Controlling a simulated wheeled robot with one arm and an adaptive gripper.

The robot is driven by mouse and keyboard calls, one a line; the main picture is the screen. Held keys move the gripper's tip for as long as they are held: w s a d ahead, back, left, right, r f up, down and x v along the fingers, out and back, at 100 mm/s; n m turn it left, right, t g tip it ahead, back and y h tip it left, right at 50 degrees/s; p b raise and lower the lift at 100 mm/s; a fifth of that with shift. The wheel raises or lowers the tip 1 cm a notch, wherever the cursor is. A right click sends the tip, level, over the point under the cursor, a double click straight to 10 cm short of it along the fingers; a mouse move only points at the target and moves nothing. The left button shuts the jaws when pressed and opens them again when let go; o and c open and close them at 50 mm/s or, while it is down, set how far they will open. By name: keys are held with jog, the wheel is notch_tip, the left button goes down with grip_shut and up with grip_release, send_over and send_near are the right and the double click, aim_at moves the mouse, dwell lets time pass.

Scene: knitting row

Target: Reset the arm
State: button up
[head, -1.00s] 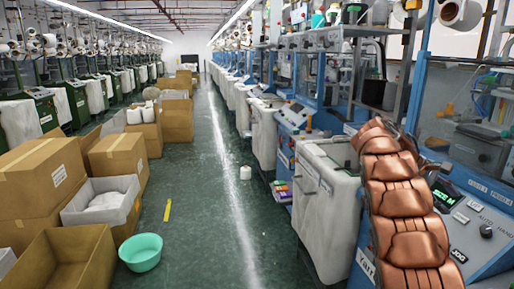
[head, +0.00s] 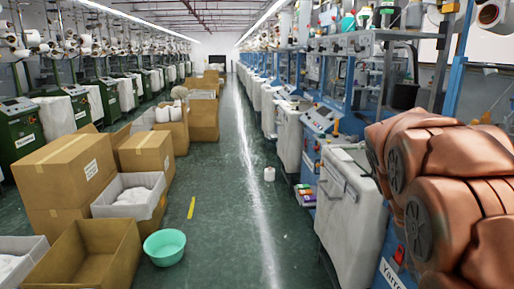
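My copper-coloured arm fills the right edge of the head view, large and close, in front of the blue knitting machines. It shows as thick rounded links with dark round joint covers. My gripper is not in view, so its state and anything in it are hidden. The arm covers most of the nearest machine's control panel. I cannot tell whether the arm touches the machine.
A blue knitting machine (head: 391,275) and a white bin (head: 350,215) stand at the right. Cardboard boxes (head: 60,167), a grey crate (head: 108,207) and a green basin (head: 165,248) line the left. A white cone (head: 269,174) stands on the open aisle floor (head: 222,215).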

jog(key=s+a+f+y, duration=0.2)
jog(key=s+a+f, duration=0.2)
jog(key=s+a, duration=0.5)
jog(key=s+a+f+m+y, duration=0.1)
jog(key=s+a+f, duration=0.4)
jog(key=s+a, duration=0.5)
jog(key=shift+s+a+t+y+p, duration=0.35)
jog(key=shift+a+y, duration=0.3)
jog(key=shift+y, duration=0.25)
